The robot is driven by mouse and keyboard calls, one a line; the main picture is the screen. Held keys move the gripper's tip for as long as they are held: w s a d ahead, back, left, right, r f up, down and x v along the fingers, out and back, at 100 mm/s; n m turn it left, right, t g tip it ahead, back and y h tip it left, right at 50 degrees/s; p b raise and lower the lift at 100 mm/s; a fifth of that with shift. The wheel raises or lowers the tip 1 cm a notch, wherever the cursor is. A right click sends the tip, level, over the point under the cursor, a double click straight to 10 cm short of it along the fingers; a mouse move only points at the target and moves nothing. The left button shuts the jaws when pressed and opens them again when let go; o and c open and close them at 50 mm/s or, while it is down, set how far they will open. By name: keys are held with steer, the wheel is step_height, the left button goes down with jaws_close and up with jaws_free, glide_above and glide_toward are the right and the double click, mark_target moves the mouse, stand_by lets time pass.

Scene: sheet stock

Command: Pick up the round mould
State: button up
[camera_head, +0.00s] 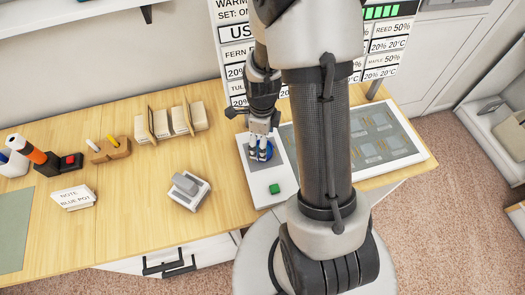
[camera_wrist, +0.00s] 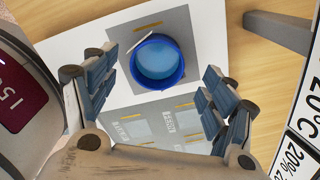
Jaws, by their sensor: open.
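A round, open, blue-walled piece (camera_wrist: 158,62) with a paler blue inside sits on a grey square of a white board in the wrist view. It is the only thing here that fits the round mould, though no label confirms it. A thin pale stick lies across its upper left rim. In the head view the blue piece (camera_head: 262,153) is partly hidden by my fingers. My gripper (camera_head: 259,150) points down over it. In the wrist view my gripper (camera_wrist: 158,88) is open and empty, with one finger on each side of the blue piece; I see no contact.
To the left stand a scale-like block (camera_head: 186,191), a note card (camera_head: 74,198), wooden racks (camera_head: 171,121) and a pen holder (camera_head: 108,150). Bare wood lies between.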

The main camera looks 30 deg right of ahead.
steer(key=f+b, duration=0.1)
steer(key=f, duration=0.3)
steer(key=shift+s+f+b, duration=0.2)
steer(key=shift+b, duration=0.15)
steer(key=shift+r, duration=0.1)
steer(key=c, duration=1.1)
steer(key=shift+r, duration=0.1)
steer(key=shift+c, duration=0.2)
